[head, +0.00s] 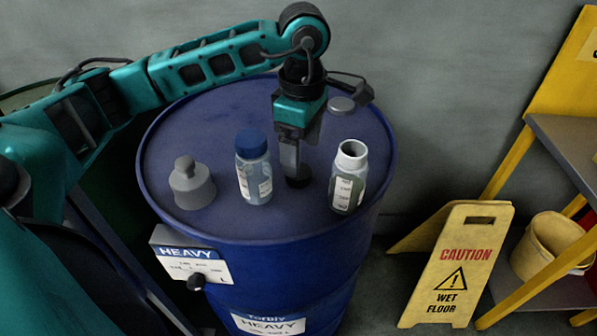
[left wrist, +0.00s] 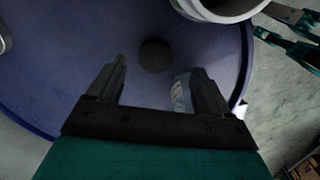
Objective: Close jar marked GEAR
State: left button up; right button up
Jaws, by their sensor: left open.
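An open jar (head: 348,176) with a white neck and a small label stands upright on the blue drum, right of my left gripper. A second jar (head: 254,168) with a blue lid stands to the gripper's left. Neither label is readable, so I cannot tell which is marked GEAR. My left gripper (head: 291,172) points down between them, open and empty. A bluish jar (left wrist: 180,92) is partly hidden behind the right finger there.
The blue drum (head: 215,121) carries everything. A grey stepped piece (head: 191,184) stands at its left and a grey disc (head: 341,104) shows behind the open jar. A yellow wet-floor sign (head: 455,265) and a shelf (head: 565,136) stand to the right.

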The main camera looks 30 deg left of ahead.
aim_at(303, 172)
pick_arm(q)
jog(key=shift+f, duration=0.25)
jog(key=shift+w+f, duration=0.15)
jog(key=shift+f, duration=1.2)
jog(key=shift+w+f, duration=0.1)
jog(key=shift+f, duration=1.2)
jog(key=c, duration=1.1)
